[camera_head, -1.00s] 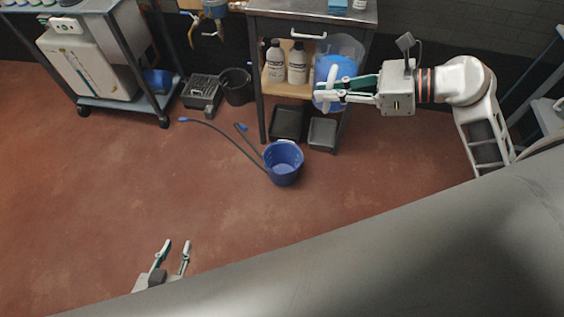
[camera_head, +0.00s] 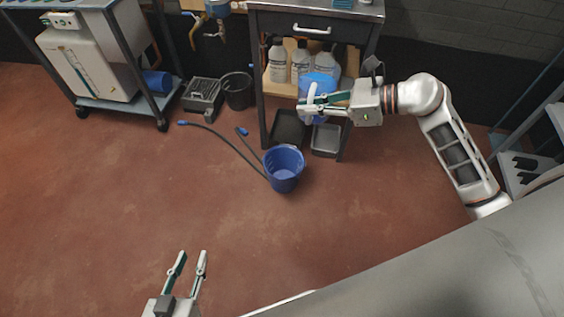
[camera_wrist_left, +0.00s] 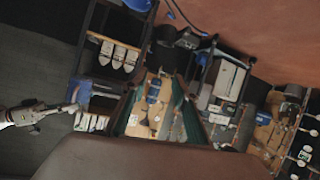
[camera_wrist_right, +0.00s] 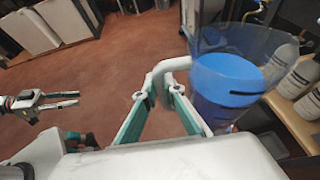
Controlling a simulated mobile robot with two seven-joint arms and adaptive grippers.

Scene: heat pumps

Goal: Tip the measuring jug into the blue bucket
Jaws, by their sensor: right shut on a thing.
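The measuring jug (camera_head: 318,84) is clear, with blue liquid in its lower part and a white handle. It hangs roughly upright in front of the workbench, above and to the right of the blue bucket in the head view. My right gripper (camera_head: 308,104) is shut on its handle; the handle sits between the fingertips in the right wrist view, with the jug (camera_wrist_right: 228,88) beside them. The blue bucket (camera_head: 284,172) stands upright on the floor, apart from the jug. My left gripper (camera_head: 189,262) is open and empty over the floor at lower left.
A workbench (camera_head: 312,30) with several white bottles on its shelf stands behind the jug. Grey trays (camera_head: 326,139) lie below it. Two grey hoses (camera_head: 222,140) with blue ends lie by the bucket. A black bucket (camera_head: 237,90) stands behind. Open floor surrounds the bucket's front and left.

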